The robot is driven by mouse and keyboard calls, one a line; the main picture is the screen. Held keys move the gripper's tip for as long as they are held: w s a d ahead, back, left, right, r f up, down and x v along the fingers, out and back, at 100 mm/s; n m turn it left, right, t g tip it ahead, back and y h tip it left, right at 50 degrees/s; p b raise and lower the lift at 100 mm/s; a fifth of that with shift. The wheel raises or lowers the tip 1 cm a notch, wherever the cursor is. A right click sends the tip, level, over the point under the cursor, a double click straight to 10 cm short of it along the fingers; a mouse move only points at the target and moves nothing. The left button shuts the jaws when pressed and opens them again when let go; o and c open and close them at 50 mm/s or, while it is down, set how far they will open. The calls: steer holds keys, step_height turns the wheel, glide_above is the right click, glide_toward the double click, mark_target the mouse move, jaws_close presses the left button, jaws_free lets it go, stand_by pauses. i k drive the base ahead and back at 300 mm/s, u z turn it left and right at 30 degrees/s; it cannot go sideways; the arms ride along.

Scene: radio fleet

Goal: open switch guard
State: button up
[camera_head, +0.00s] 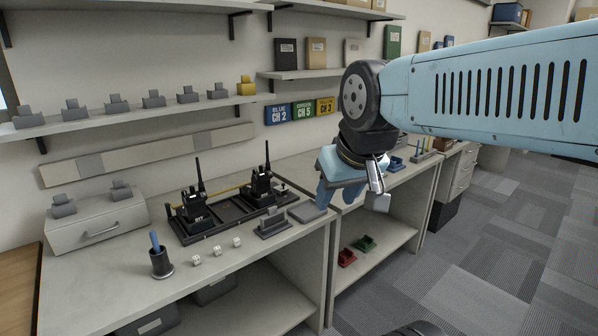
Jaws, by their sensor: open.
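My gripper (340,190) is light blue and hangs from the arm at the right of the middle, with its fingers downward. In the picture it lies over the gap between the near bench and the farther bench, and nothing shows between its fingers. I cannot make out a switch guard for certain at this size. Two black radios, one on the left (194,208) and one on the right (262,186), stand upright in a black tray (228,212) on the near bench. A small grey stand (272,222) is in front of the tray.
A dark cup (161,263) with a blue item and several small white blocks (217,251) sit near the bench's front. A grey drawer box (97,224) stands at left. Red (347,257) and green (364,243) holders lie on the lower shelf. Carpeted floor is free at right.

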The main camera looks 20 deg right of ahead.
mark_target(278, 189)
steer(key=z, duration=0.4)
steer(key=i, duration=1.2)
steer(key=u, duration=0.3)
